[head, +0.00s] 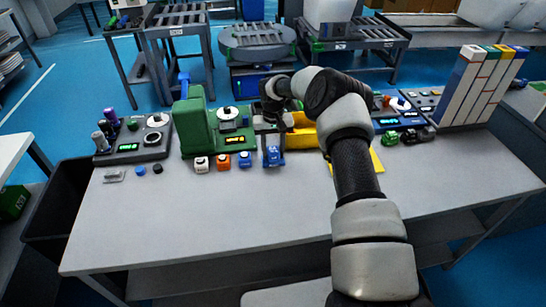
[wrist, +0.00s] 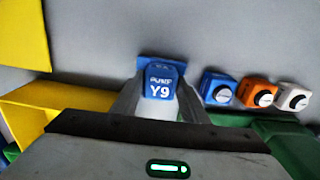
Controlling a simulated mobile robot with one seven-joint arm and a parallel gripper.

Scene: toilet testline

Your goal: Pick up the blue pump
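The blue pump (wrist: 160,82), a small block marked "PUMP Y9", is in the middle of the wrist view. In the head view the pump (head: 273,156) stands near the back of the grey table, directly below my gripper (head: 273,146). In the wrist view my gripper (wrist: 161,98) has a grey finger on each side of the pump. The fingers look very close to its sides. I cannot tell whether they touch it or whether a small gap remains. No lift off the table is visible.
Small blue (wrist: 219,88), orange (wrist: 257,92) and white (wrist: 293,97) blocks stand beside the pump. A green machine (head: 197,125) stands left of my gripper, and a yellow bin (head: 302,131) stands right. The table's front (head: 220,225) is clear.

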